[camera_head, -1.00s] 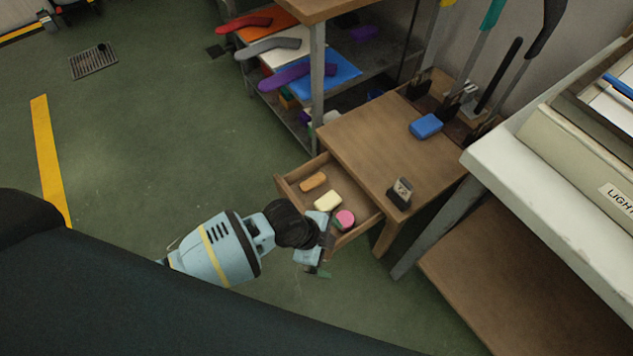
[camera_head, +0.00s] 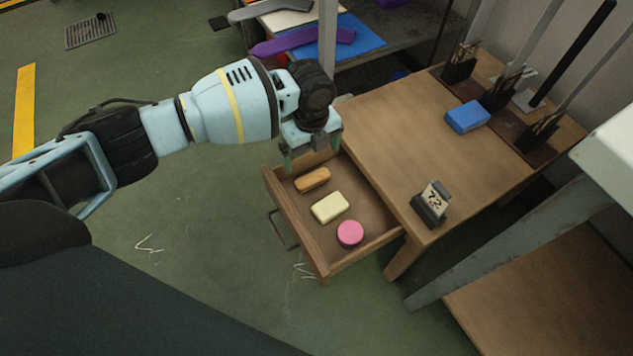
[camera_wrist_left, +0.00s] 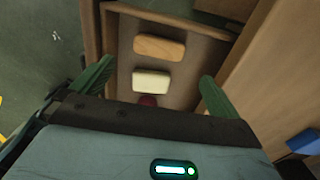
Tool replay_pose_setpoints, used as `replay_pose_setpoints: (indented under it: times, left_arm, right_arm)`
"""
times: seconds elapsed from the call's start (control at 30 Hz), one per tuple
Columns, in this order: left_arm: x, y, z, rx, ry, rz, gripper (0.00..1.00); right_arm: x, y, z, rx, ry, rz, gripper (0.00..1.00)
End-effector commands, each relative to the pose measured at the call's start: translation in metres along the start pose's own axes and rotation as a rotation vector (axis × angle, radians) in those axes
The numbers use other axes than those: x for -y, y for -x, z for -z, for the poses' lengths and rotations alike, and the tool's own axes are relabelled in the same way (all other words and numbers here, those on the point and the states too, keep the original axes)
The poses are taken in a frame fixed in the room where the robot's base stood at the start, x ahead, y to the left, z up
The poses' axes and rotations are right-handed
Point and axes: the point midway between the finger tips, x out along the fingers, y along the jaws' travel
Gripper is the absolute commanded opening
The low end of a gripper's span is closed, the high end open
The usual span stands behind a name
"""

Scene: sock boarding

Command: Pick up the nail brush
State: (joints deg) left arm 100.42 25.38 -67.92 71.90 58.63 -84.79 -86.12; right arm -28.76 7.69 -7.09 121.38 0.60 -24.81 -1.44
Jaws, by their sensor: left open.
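The nail brush appears to be the tan-brown oblong block (camera_head: 312,180) at the far end of the open drawer (camera_head: 291,223); bristles cannot be seen. It also shows in the left wrist view (camera_wrist_left: 159,47). A cream block (camera_head: 330,207) and a pink round piece (camera_head: 350,233) lie beside it in the drawer. My left gripper (camera_head: 312,158) is open and empty, above the drawer's far end by the brown block. In the left wrist view its green fingers (camera_wrist_left: 152,84) stand apart, with the blocks showing between and beyond them. My right gripper is not in view.
The drawer belongs to a wooden table (camera_head: 400,130) carrying a blue block (camera_head: 467,117) and a small stand with a "72" card (camera_head: 431,205). A shelf with a purple item (camera_head: 303,41) stands behind my left arm. Green floor is open at left.

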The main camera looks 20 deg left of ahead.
Motion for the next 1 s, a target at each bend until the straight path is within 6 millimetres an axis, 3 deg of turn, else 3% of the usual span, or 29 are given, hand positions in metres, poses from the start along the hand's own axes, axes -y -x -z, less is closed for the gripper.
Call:
replay_pose_setpoints:
  times: [0.03,0.1,0.37,0.6,0.87,1.0]
  left_arm:
    - [0.000,-0.012,-0.001,-0.003,-0.001,-0.006,1.00]
    - [0.000,-0.018,-0.002,-0.004,-0.003,-0.009,1.00]
    - [0.000,-0.019,-0.002,-0.003,-0.003,-0.010,1.00]
    - [0.000,-0.043,-0.002,-0.004,-0.002,-0.012,1.00]
    - [0.000,-0.048,-0.001,-0.003,-0.003,-0.010,1.00]
    - [0.000,-0.062,0.001,-0.004,-0.004,-0.010,1.00]
  right_arm:
    - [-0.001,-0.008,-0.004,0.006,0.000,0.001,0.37]
    - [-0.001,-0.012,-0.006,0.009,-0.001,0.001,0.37]
    - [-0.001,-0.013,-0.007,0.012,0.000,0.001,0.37]
    - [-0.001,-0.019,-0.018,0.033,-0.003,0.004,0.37]
    - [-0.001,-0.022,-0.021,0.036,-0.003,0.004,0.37]
    - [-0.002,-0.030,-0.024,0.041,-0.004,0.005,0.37]
